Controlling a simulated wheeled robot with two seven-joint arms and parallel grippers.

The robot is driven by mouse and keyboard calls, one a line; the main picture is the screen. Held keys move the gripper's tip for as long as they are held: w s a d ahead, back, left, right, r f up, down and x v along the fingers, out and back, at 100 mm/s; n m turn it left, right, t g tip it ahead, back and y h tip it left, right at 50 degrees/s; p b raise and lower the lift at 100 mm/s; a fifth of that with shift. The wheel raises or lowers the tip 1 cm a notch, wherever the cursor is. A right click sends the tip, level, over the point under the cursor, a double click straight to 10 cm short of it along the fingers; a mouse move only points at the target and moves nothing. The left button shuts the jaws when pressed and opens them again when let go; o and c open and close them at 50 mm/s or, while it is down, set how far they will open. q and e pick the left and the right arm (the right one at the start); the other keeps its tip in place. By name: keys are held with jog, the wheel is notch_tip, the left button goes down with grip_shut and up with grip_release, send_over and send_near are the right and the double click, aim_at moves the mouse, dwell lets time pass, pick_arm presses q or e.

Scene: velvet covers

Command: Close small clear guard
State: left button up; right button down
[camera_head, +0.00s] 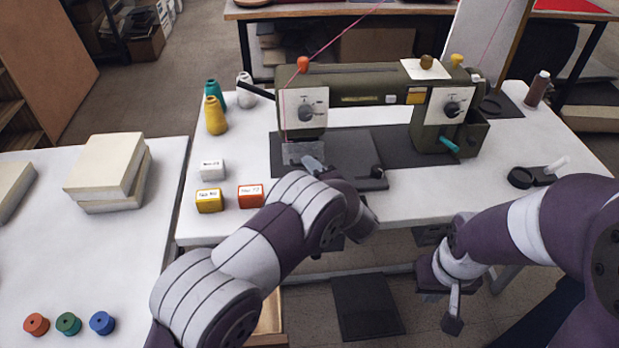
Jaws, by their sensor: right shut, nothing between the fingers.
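The small clear guard (298,152) is a see-through plate below the left head of the olive sewing machine (357,92), in front of its needle area. Its exact angle is hard to make out. My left arm reaches over the table's front edge, and the grey tip of my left gripper (313,163) is at the guard's lower right edge. I cannot tell whether it touches the guard. The arm hides most of that gripper. My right gripper (452,315) is shut and empty, hanging low in front of the table.
White, yellow and red small boxes (250,196) stand left of the machine bed. Thread cones (215,115) stand behind them. A black round item (521,178) lies at right. The left table holds stacked blocks (105,165) and several bobbins (68,323). The white tabletop at right front is mostly clear.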

pick_arm(q)
jog(key=shift+w+a, duration=0.25)
jog(key=shift+w, duration=0.1)
grip_shut()
jog(key=shift+w+f+t+y+b, duration=0.15)
jog(key=shift+f+t+y+b, duration=0.2)
jog(key=shift+f+b, duration=0.5)
jog(key=shift+w+r+n, duration=0.1)
jog(key=shift+r+n, duration=0.2)
jog(key=shift+r, duration=0.1)
grip_release()
jog(key=v, duration=1.2)
jog(key=shift+s+d+f, duration=0.1)
jog(key=shift+s+d, duration=0.05)
jog(key=shift+s, duration=0.25)
